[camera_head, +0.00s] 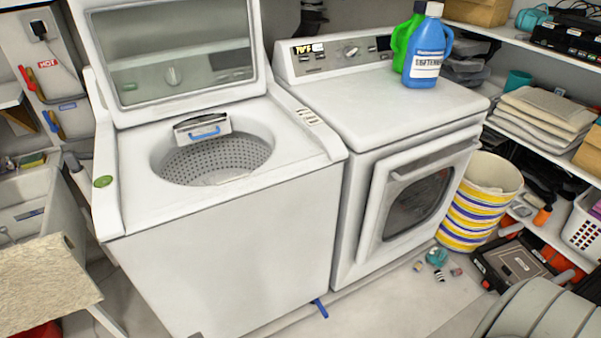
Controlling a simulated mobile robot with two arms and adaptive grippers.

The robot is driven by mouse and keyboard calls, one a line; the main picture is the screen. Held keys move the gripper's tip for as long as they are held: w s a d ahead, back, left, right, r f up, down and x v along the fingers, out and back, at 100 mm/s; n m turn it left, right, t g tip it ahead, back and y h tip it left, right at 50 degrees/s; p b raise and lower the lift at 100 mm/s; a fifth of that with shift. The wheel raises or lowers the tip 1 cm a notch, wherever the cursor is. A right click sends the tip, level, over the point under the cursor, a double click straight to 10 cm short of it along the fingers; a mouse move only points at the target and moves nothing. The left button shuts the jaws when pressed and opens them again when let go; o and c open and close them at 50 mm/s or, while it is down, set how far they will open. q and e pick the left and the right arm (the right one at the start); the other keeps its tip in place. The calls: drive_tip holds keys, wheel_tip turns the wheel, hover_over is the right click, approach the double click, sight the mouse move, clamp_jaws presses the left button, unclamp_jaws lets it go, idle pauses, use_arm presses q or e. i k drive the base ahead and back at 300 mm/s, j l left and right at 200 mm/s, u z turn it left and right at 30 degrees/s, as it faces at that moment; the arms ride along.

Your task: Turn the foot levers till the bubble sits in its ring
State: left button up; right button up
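A white top-loading washer (225,255) stands at the left with its lid (170,50) raised and its perforated drum showing. A small round green disc (103,181), which looks like a bubble level, lies on the washer's left top edge. Its bubble and ring are too small to make out. One blue foot lever (320,308) sticks out at the washer's front right bottom corner, near the floor. A dark piece (195,335) shows at the bottom front edge, mostly cut off. Other feet are hidden. Neither gripper is in view.
A white dryer (400,190) stands right of the washer, with blue (427,50) and green (402,42) jugs on top. A striped basket (480,200), small loose items (437,262) and loaded shelves (545,125) are at the right. Floor (390,300) before the dryer is mostly clear.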

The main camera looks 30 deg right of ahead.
sight(317, 302)
drive_tip(key=l+z, duration=0.15)
drive_tip(key=z, duration=0.95)
